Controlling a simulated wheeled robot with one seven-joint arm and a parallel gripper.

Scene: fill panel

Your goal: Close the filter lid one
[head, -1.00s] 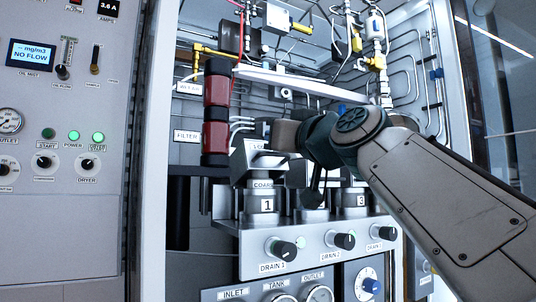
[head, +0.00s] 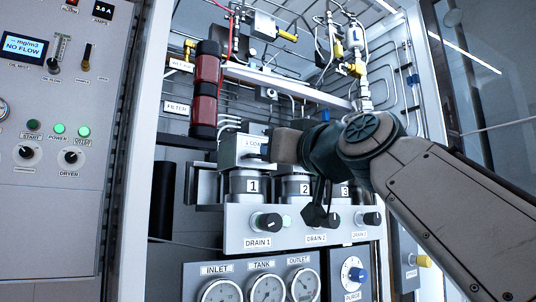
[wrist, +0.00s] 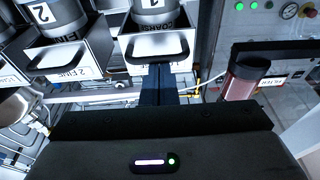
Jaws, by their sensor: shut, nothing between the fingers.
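Filter one's lid (head: 238,150) is a square silver cover with a "1 COA…" label, on top of the canister marked 1 (head: 254,186).
Canister 2 (head: 303,188) and its lid (wrist: 68,70) are close beside, with canister 3 (head: 341,190) beyond. The drain 1 knob (head: 268,222) is below. A red filter cylinder (head: 205,82) and pipes (head: 290,75) are behind. A control panel (head: 60,200) is at the left.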

